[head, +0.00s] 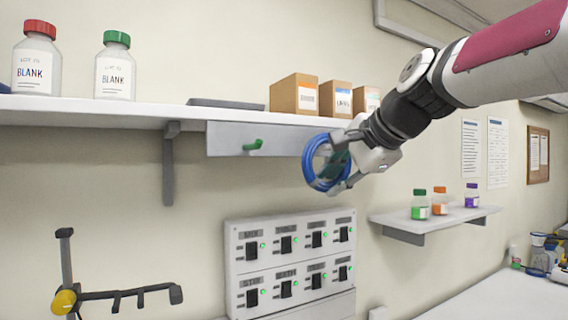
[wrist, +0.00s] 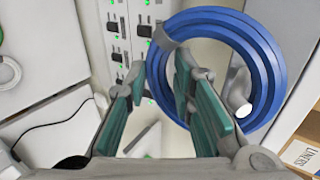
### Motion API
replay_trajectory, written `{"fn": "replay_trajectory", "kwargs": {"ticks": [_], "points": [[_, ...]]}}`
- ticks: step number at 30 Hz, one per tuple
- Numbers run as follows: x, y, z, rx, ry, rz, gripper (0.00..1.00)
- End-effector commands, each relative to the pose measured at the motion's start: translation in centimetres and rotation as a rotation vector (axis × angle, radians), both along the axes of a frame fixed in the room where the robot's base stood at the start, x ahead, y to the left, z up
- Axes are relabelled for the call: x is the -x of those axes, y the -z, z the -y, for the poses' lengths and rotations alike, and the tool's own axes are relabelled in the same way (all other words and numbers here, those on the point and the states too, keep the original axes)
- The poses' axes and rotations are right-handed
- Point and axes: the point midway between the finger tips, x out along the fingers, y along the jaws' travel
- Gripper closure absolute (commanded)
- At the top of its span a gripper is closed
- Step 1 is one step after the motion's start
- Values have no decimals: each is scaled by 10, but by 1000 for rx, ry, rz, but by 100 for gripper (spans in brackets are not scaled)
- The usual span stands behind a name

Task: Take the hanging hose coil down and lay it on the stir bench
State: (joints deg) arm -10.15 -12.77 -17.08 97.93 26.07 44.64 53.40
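The blue hose coil (head: 309,160) hangs below the shelf, against the right part of a grey rail. In the wrist view the coil (wrist: 271,58) is a large ring with a grey band at its upper left. A grey peg with a white end (wrist: 239,98) shows inside the ring. My gripper (head: 335,165) is at the coil's right side. In the wrist view my gripper (wrist: 157,75) has its teal-padded fingers apart, with the right finger overlapping the ring's opening and the coil's left side near the gap. Contact cannot be told. The stir bench is not clearly identifiable.
The shelf (head: 140,113) above holds bottles and boxes. A green peg (head: 253,145) on the rail (head: 225,140) is empty. A switch panel (head: 290,262) is below. A small shelf (head: 430,222) holds several vials. A white worktop (head: 500,298) at lower right has bare room.

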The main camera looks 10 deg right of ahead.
Motion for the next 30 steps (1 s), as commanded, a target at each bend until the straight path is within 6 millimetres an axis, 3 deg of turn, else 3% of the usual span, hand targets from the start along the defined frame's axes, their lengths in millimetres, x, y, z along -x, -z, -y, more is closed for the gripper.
{"fn": "replay_trajectory", "kwargs": {"ticks": [11,17,23,30], "points": [[0,-2,0,0,0,1,100],[-1,-15,0,0,2,2,100],[32,-16,11,-2,3,4,100],[92,-16,31,-1,4,6,100]]}}
